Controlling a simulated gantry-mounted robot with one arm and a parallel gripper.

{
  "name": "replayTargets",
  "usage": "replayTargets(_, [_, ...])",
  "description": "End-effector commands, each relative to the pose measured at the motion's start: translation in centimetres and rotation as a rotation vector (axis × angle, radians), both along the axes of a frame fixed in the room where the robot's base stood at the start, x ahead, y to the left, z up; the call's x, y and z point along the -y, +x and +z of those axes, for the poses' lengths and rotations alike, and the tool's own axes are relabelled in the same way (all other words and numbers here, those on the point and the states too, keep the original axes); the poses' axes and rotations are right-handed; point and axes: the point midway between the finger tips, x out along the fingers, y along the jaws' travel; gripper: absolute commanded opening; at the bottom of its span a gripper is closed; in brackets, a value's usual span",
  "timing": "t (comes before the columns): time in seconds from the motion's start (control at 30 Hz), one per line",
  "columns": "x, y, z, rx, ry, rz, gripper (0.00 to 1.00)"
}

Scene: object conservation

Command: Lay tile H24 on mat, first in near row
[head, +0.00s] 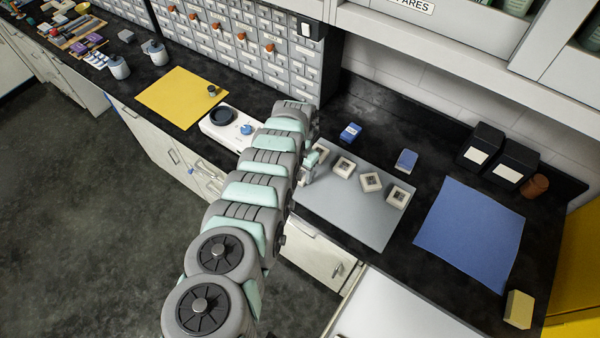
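Several square tiles with pale rims and dark centres lie in a slanting row on the grey mat (345,215): a left one (320,153) partly hidden beside my arm, then a second tile (343,166), a third tile (371,181) and a right one (398,195). Their markings are too small to read, so I cannot tell which is H24. My gripper (307,176) is at the left edge of the grey mat, close to the left tile and largely hidden by my arm. I cannot see its fingers clearly or whether it holds anything.
A blue mat (470,235) lies bare at the right and a yellow mat (180,95) at the left. Blue blocks (350,132) (406,160) stand behind the grey mat. Black boxes (480,147), a brown jar (535,186) and a yellow block (519,309) flank the blue mat. A white device (222,128) stands left of my arm.

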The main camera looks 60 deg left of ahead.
Motion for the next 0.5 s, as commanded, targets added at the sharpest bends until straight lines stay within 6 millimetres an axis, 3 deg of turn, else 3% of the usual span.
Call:
replayTargets(0.4, [-0.09, 0.17, -0.46, 0.002, 0.004, -0.002, 0.06])
replayTargets(0.43, [-0.11, 0.15, -0.37, 0.002, 0.004, -0.002, 0.56])
replayTargets(0.5, [-0.1, 0.14, -0.31, 0.002, 0.004, -0.002, 0.61])
